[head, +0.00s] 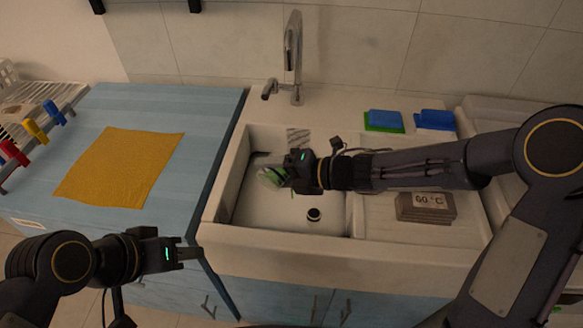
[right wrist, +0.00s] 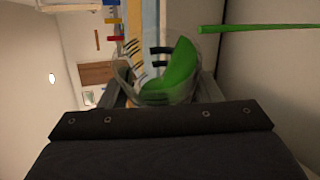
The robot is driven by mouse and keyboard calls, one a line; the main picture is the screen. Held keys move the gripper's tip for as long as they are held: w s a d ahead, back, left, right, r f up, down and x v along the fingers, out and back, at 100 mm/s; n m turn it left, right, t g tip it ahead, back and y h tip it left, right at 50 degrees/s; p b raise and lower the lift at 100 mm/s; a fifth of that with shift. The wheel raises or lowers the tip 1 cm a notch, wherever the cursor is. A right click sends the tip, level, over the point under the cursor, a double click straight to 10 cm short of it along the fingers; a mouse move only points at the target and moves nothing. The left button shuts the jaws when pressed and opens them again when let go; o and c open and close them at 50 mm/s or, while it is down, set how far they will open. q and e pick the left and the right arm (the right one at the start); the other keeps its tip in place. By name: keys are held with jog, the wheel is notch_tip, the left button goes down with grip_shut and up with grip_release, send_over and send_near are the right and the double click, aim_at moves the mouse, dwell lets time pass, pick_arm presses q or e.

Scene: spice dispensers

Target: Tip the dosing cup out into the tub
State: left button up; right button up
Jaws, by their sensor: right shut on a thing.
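My right gripper (head: 285,175) is over the white sink tub (head: 290,235), in its left part. It is shut on a clear dosing cup (right wrist: 125,72) with green contents. In the head view the cup shows as a small pale and green shape (head: 270,177), partly hidden by the gripper. In the right wrist view the cup is tilted and the green contents (right wrist: 172,75) lie against its right side. A thin straight green streak (right wrist: 258,27), like a pouring stream, runs from near the rim to the right edge. My left gripper (head: 190,253) is in front of the blue counter, with no object visible in it.
A tap (head: 292,60) stands behind the tub. A dark drain (head: 313,214) is in its floor. A yellow cloth (head: 120,167) lies on the blue counter (head: 205,120), left.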

jog(key=shift+w+d+r+m+p, duration=0.25)
jog(key=shift+w+m+p, duration=0.15)
jog(key=shift+p, duration=0.5)
jog(key=shift+w+d+r+m+g+y+p, duration=0.15)
jog(key=shift+w+r+m+g+y+p, duration=0.2)
jog(key=shift+m+y+p, duration=0.45)
dwell(1.1)
jog(key=b, duration=0.1)
jog(key=f+n+h+b, duration=0.1)
jog(key=s+f+n+b, duration=0.1)
jog(key=b, duration=0.1)
jog(key=shift+a+f, duration=0.1)
jog(key=shift+a, duration=0.15)
jog(key=shift+s+a+r+h, duration=0.15)
jog(key=shift+s+r+h, duration=0.15)
jog(key=shift+r, duration=0.2)
jog(key=shift+n, duration=0.3)
notch_tip(320, 180, down, 5)
jog(key=s+a+n+t+h+b, duration=0.25)
jog(key=n+t+b, duration=0.3)
jog(key=b, duration=0.95)
notch_tip(320, 180, up, 8)
jog(key=s+n+t+h+p, duration=0.2)
jog(key=n+p, duration=0.1)
jog(key=n, duration=0.1)
jog(key=shift+s+a+r, duration=0.25)
jog(key=shift+a, duration=0.2)
